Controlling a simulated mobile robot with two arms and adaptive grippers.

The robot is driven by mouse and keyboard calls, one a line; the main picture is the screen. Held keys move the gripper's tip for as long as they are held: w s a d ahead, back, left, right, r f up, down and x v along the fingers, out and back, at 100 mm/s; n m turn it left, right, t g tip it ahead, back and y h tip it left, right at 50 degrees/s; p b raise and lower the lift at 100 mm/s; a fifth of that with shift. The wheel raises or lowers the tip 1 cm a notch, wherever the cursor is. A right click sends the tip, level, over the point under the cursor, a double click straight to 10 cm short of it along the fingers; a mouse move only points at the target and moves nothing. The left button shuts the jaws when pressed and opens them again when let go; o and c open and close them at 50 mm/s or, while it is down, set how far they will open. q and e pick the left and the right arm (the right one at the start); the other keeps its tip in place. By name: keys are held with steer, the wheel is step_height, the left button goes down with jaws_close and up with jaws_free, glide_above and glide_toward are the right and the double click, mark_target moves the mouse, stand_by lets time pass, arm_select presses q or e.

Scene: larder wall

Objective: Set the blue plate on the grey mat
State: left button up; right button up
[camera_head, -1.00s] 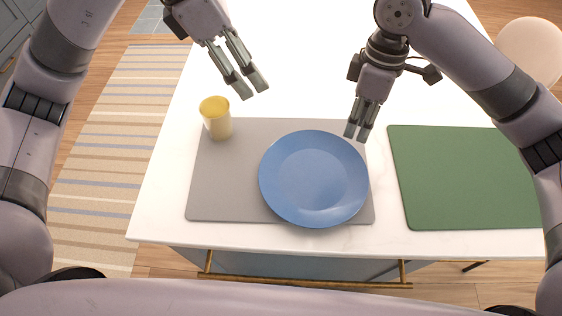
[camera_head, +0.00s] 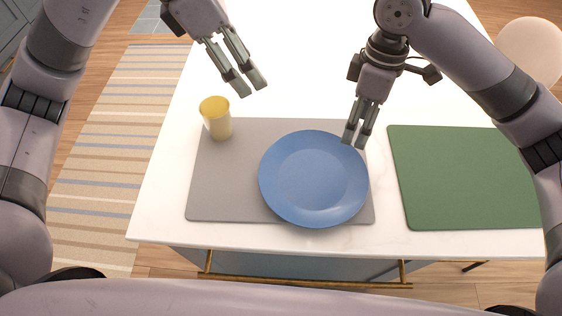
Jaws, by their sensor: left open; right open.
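The blue plate (camera_head: 313,179) lies flat on the right part of the grey mat (camera_head: 225,180), its near edge reaching about the mat's front edge. My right gripper (camera_head: 355,140) is open and empty, just over the plate's far right rim; I cannot tell whether it touches the rim. My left gripper (camera_head: 253,85) is open and empty, above the table behind the mat, apart from the plate.
A yellow cup (camera_head: 217,119) stands upright at the mat's far left corner. A green mat (camera_head: 465,180) lies empty to the right. The white table (camera_head: 300,70) is clear behind the grey mat. A brass rail (camera_head: 300,283) runs below the front edge.

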steer(key=shift+r, duration=0.1)
step_height(320, 180, up, 12)
steer(key=w, duration=0.1)
steer(key=shift+w+d, duration=0.15)
steer(key=shift+d, duration=0.1)
